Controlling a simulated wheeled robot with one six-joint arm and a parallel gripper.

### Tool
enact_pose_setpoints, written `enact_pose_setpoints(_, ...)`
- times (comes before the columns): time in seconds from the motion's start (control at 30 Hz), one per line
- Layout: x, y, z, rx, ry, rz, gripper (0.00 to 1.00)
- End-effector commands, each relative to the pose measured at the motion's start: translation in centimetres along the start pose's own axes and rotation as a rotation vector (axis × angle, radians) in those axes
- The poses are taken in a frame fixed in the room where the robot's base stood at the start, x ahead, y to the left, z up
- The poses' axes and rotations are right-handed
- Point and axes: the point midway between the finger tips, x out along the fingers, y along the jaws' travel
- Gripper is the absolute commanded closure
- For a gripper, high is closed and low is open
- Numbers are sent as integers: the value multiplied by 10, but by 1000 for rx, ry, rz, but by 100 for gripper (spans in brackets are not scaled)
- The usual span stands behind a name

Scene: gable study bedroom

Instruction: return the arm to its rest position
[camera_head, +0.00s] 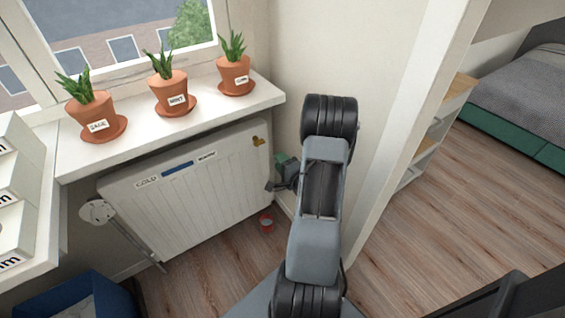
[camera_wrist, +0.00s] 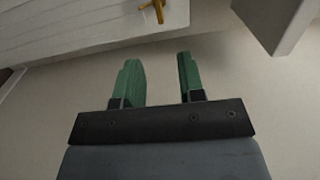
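My gripper (camera_wrist: 158,72) has two green fingers, which stand apart with nothing between them in the wrist view. In the head view my gripper (camera_head: 280,172) is small and partly hidden behind my arm, near the right end of the radiator. My arm (camera_head: 320,200) reaches forward from the bottom centre of the head view. The white radiator (camera_head: 190,190) is to the left of my arm. Its brass-coloured fitting (camera_head: 258,141) is just above my gripper, and this fitting (camera_wrist: 155,9) also shows at the top of the wrist view.
Potted plants labelled sage (camera_head: 96,115) and mint (camera_head: 172,95), and a third pot (camera_head: 236,80), stand on the windowsill (camera_head: 140,140). A wall edge (camera_head: 405,110) stands close right of my arm. Open floor (camera_head: 440,215) lies beyond it.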

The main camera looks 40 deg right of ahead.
Motion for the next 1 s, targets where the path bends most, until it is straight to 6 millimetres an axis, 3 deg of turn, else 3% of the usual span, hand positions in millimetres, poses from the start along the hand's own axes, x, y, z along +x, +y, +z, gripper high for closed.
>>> enact_pose_setpoints(0.83, -7, 1, 0, -29, 0, 3, 64)
enact_pose_setpoints(0.93, -8, 19, -3, -151, 12, 109, 64)
enact_pose_setpoints(1.0, -14, 43, -10, -258, 29, 249, 64)
